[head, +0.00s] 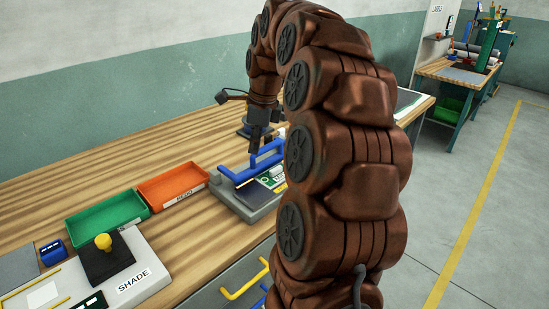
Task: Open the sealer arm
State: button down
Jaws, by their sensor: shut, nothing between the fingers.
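The sealer (258,207) is a grey base on the wooden bench, left of my arm's large brown links. A blue bar with a raised handle, apparently the sealer arm (238,178), lies low across its back. A dark pad and a green and white label show on the base. My gripper (256,150) points down at the bar's handle, with the fingers shut and empty. Whether the fingertips touch the blue handle cannot be told from this view. My arm hides the right end of the sealer.
An orange tray marked REDO (172,186) and a green tray (107,218) sit left of the sealer. A SHADE board (150,262) with a yellow knob is at front left. The wall (130,90) runs behind the bench. Bare wood lies behind the trays.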

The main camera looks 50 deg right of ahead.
aim_at(272, 160)
jog(key=d+f+m+b, duration=0.2)
jog(key=d+m, duration=0.6)
jog(key=d, duration=0.4)
jog(key=shift+t+h, duration=0.4)
jog(key=x, duration=0.3)
jog(key=p+x, duration=0.1)
jog(key=x, duration=0.2)
jog(key=p+x, duration=0.1)
jog(key=x, duration=0.2)
jog(key=shift+s+d+f, duration=0.15)
jog(key=shift+s+f, duration=0.1)
jog(key=shift+f, duration=0.05)
jog(key=shift+w+r+p, duration=0.35)
jog(key=shift+w+r, duration=0.2)
jog(key=shift+w, duration=0.3)
jog(key=shift+w+r+p, duration=0.3)
jog(key=shift+w+r, duration=0.2)
jog(key=shift+w, duration=0.35)
